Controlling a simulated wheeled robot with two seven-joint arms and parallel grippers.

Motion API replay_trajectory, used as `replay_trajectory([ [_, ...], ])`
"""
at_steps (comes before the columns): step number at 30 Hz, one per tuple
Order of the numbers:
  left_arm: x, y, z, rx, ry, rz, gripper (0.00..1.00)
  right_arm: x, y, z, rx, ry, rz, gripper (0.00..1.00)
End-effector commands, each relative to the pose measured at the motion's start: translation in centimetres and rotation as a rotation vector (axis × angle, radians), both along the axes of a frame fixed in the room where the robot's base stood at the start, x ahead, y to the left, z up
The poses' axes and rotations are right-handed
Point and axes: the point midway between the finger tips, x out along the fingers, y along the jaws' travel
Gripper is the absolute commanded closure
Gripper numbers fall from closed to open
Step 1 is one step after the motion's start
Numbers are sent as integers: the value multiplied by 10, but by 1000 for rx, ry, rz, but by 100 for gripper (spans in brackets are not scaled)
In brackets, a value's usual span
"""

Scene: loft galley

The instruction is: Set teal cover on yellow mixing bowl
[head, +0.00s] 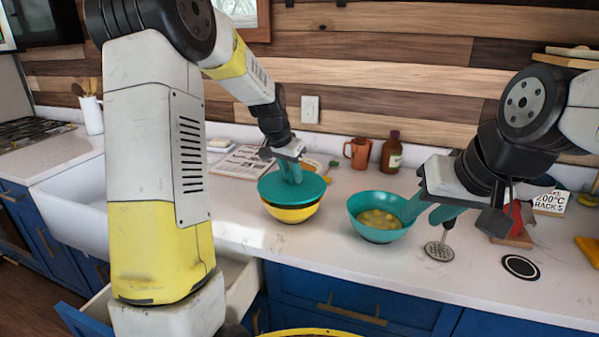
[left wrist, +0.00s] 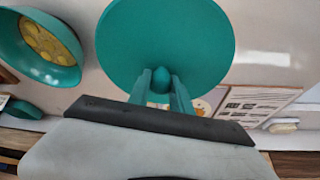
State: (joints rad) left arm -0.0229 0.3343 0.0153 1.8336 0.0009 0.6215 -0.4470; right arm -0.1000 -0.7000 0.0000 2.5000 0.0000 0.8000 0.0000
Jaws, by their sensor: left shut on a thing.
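The teal cover (head: 269,186) is a round disc with a knob. It lies over the yellow mixing bowl (head: 291,215), about level, with the bowl's dark band showing just below its edge. I cannot tell whether a thin gap remains between them. My left gripper (head: 290,174) comes from above and is shut on the cover's knob. In the left wrist view the cover (left wrist: 170,40) fills the top middle, the knob sits between the fingers, and the yellow bowl is hidden. My right gripper (head: 425,211) is at the right rim of a teal bowl; its grip is unclear.
The teal bowl (head: 377,236) holds yellow pieces. A masher (head: 439,251) stands right of it. A copper mug (head: 358,153) and brown bottle (head: 391,156) stand behind. A printed sheet (head: 240,162) lies behind the yellow bowl. A drawer (head: 243,290) is open below the counter.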

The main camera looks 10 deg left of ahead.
Motion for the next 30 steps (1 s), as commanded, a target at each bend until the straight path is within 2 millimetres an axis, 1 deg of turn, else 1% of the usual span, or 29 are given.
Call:
replay_trajectory([
  [16,0,0,-12,0,0,0,100,0,0,0,0,0,0,65],
  [30,0,0,-12,0,0,0,100,0,0,0,0,0,0,65],
])
